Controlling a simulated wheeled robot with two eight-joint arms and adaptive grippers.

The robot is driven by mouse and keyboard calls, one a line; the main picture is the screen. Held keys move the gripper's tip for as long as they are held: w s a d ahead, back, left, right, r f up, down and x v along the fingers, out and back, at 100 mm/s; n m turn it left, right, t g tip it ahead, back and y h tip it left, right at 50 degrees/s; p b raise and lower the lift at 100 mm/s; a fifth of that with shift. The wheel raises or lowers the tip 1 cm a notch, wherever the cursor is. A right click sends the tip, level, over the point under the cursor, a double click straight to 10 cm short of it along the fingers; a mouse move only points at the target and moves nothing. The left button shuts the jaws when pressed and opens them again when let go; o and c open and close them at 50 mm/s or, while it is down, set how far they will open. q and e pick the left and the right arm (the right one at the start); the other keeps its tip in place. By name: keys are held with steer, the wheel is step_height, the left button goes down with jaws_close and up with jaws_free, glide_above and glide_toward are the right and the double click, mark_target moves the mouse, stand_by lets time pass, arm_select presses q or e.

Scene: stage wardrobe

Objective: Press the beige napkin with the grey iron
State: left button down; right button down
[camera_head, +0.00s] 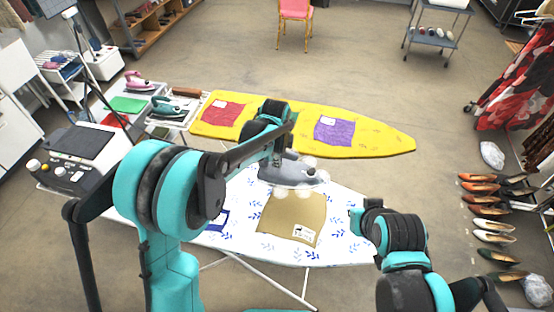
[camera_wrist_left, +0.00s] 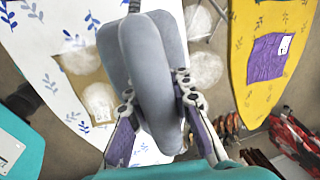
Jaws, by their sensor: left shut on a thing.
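The beige napkin (camera_head: 290,217) lies flat on the white ironing board with blue leaf prints (camera_head: 345,215), a printed label at its near right corner. It also shows left of the iron in the left wrist view (camera_wrist_left: 78,66). My left gripper (camera_head: 279,157) is shut on the grey iron (camera_head: 293,175), held just beyond the napkin's far edge. Its fingers grip the iron's handle in the left wrist view (camera_wrist_left: 155,110). Pale puffs surround the iron. I cannot tell whether its sole touches the board. My right gripper (camera_head: 358,217) is over the board's right end, its fingers unclear.
A yellow ironing board (camera_head: 270,122) behind carries a red cloth (camera_head: 222,112) and a purple cloth (camera_head: 334,131). A blue cloth (camera_head: 217,220) lies left of the napkin. Pink (camera_head: 138,80) and teal (camera_head: 168,106) irons stand at left. Shoes (camera_head: 492,225) line the right floor.

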mark_target(278, 168)
arm_select(q)
steer(key=shift+f, duration=0.2)
steer(key=shift+s+a+f+b, duration=0.1)
steer(key=shift+a+f+b, duration=0.05)
steer(key=shift+f+b, duration=0.4)
step_height(278, 168, down, 4)
steer(key=shift+r+b, duration=0.1)
steer(key=shift+b, duration=1.05)
steer(key=shift+f, duration=0.55)
